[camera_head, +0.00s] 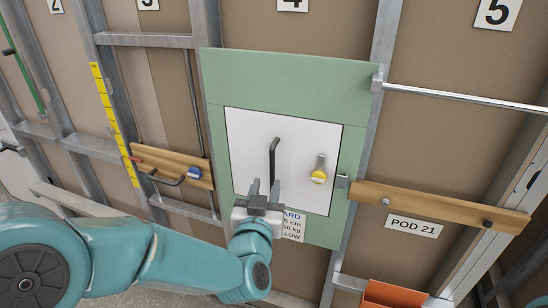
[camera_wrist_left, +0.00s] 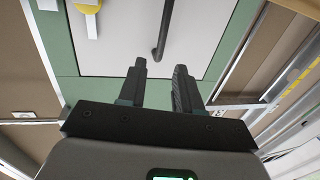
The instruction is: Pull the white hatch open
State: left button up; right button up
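The white hatch (camera_head: 250,140) sits flush and shut in a green panel (camera_head: 222,88). A dark bar handle (camera_head: 273,150) stands on its middle, and a yellow knob on a small grey plate (camera_head: 319,172) is at its right. My left gripper (camera_head: 265,188) is in front of the hatch's lower part, at the handle's lower end. In the left wrist view my left gripper (camera_wrist_left: 160,72) has its two dark fingers apart with nothing clearly between them. The handle (camera_wrist_left: 163,30) shows just beyond the fingertips, roughly in line with the gap. Contact cannot be told. My right gripper is out of view.
A wooden rail (camera_head: 440,207) with a POD 21 label runs at right, below a metal bar (camera_head: 465,98). A wooden block (camera_head: 172,168) with a blue knob and dark hook is at left. A label, partly covered by my gripper, is below the hatch.

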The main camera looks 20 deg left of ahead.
aim_at(272, 162)
pick_arm(q)
jog(key=w+p, duration=0.1)
jog(key=w, duration=0.2)
jog(key=w+a, duration=0.1)
jog(key=w, duration=0.2)
jog(key=w+p, duration=0.1)
jog(key=w, duration=0.3)
jog(key=shift+w+a+r+p, duration=0.1)
jog(key=shift+a+p, duration=0.25)
jog(key=shift+w+a, duration=0.25)
jog(key=shift+w, duration=0.25)
jog(key=shift+d, duration=0.15)
grip_shut()
